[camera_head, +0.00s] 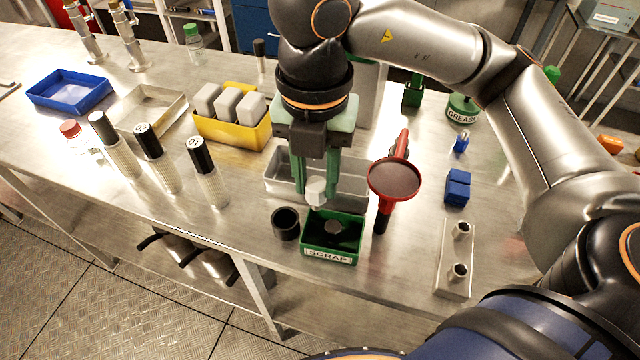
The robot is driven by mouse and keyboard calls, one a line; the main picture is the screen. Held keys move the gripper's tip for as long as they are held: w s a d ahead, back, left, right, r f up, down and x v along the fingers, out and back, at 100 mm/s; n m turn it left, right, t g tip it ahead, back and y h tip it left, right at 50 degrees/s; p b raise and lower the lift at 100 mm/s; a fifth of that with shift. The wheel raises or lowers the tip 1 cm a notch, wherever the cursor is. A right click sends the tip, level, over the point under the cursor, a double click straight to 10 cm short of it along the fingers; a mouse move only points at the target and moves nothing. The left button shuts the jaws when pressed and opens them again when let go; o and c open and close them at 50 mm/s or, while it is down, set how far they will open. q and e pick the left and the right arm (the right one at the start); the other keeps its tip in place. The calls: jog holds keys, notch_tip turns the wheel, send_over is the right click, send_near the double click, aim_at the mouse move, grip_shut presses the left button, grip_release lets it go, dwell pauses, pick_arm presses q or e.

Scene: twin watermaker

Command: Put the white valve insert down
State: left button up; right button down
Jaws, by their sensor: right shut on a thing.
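My right gripper (316,190) points down over the middle of the steel bench, with its two green fingers on either side of a small white valve insert (316,192). It is shut on the insert and holds it just above and behind the rear edge of the green SCRAP bin (330,256). A dark round piece (333,227) shows inside the bin. Behind the fingers is a grey metal tray (352,188), partly hidden by the gripper. My left gripper is not in view.
A black cup (286,223) stands left of the bin, and a red-rimmed round tool (394,180) stands right of it. A metal block with two posts (455,262) and a blue block (457,187) lie further right. A yellow bin (232,131) and several filter cartridges (207,172) stand left.

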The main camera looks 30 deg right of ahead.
jog(key=w+d+f, duration=0.2)
jog(key=w+f, duration=0.2)
jog(key=w+d+f, duration=0.2)
jog(key=w+f, duration=0.2)
jog(key=w+d+f, duration=0.3)
jog(key=w+f, duration=0.1)
jog(key=f, duration=0.1)
jog(key=shift+d+b, duration=0.1)
jog(key=shift+b, duration=0.25)
jog(key=shift+f, duration=0.1)
jog(key=shift+f, duration=0.15)
jog(key=c, duration=0.6)
grip_release()
